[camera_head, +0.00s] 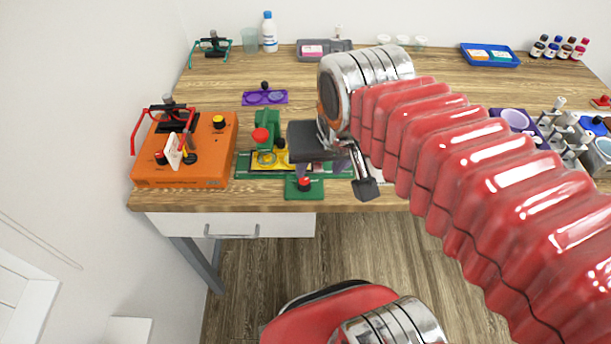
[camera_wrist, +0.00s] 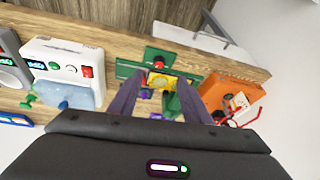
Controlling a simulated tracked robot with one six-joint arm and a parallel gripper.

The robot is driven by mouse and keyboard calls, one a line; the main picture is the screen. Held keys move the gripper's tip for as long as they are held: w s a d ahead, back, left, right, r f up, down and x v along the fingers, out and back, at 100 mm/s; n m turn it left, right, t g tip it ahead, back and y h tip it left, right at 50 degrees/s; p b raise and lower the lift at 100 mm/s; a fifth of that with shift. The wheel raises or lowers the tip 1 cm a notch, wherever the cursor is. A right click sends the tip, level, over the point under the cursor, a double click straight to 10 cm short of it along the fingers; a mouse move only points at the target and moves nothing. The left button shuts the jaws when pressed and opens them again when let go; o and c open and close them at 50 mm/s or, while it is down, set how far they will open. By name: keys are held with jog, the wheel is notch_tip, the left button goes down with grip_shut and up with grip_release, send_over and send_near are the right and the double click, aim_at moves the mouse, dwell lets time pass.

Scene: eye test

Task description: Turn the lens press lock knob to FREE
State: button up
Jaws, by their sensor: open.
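The lens press (camera_head: 265,137) is a green stand with a red ball on top, on a green base near the table's front edge. A yellow block (camera_head: 263,160) sits under it; it also shows in the wrist view (camera_wrist: 160,80). A red knob on a dark collar (camera_head: 304,182) stands on the base's front tab, also in the wrist view (camera_wrist: 158,60). I cannot read any FREE label or the knob's setting. My gripper (camera_head: 321,170) is open and empty above the base's right part. In the wrist view its fingers (camera_wrist: 161,84) flank the yellow block.
An orange box (camera_head: 205,160) with a red-framed stand is left of the press. A white device with a red switch (camera_wrist: 62,65) is on the other side. A purple tray (camera_head: 265,97) lies behind the press. My red arm hides much of the right side.

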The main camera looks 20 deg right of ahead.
aim_at(304, 181)
jog(key=w+f+m+g, duration=0.2)
jog(key=w+m+g, duration=0.2)
jog(key=w+m, duration=0.4)
jog(key=shift+w+d, duration=0.25)
jog(key=shift+w, duration=0.45)
jog(key=shift+f, duration=0.15)
notch_tip(304, 181, down, 14)
jog(key=shift+w+a+r, duration=0.15)
jog(key=shift+c, duration=0.6)
